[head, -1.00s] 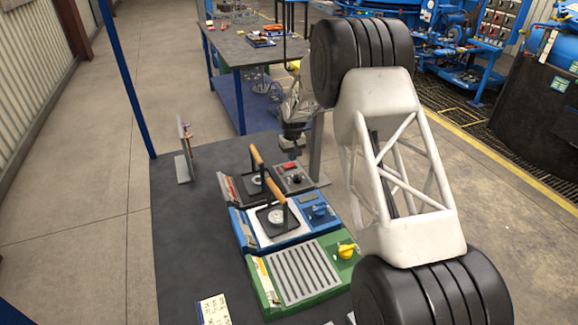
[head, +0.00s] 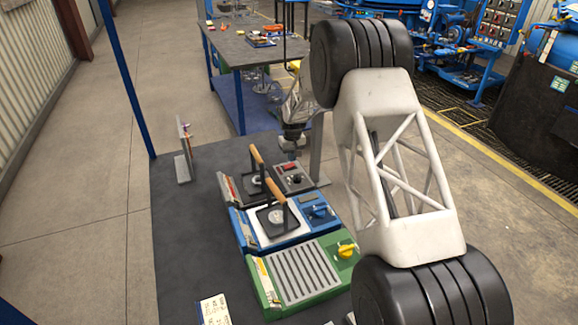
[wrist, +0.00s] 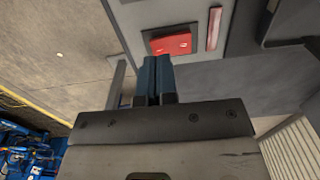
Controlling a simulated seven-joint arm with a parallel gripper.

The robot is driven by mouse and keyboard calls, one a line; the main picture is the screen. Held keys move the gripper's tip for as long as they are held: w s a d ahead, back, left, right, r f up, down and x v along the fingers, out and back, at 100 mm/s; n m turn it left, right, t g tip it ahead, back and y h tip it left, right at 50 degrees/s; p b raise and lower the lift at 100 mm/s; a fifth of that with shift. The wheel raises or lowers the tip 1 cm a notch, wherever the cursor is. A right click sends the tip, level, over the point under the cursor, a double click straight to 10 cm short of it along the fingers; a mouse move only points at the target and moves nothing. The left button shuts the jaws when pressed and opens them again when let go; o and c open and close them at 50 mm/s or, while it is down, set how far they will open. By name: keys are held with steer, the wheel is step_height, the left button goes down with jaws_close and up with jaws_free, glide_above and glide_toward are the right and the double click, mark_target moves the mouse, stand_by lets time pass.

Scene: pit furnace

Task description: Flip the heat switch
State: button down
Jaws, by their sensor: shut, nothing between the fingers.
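A red switch (head: 290,166) is on the grey panel of the black unit, the farthest of three units on the table. It also shows in the wrist view (wrist: 171,44), just beyond my fingertips. My gripper (head: 292,157) is above the far edge of that panel, pointing down. In the wrist view its two blue fingers (wrist: 157,60) are together and empty. Their tips are close to the switch's near edge; I cannot tell whether they touch it.
A blue unit (head: 275,238) and a green unit (head: 257,283) stand nearer on the dark table (head: 185,235). Two wooden-handled presses (head: 277,190) rise left of the panels. A grey upright post (head: 316,150) stands right of my gripper. The table's left side is mostly clear.

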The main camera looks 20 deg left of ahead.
steer(key=shift+f, duration=1.1)
stand_by(1.0)
steer(key=shift+r, duration=3.5)
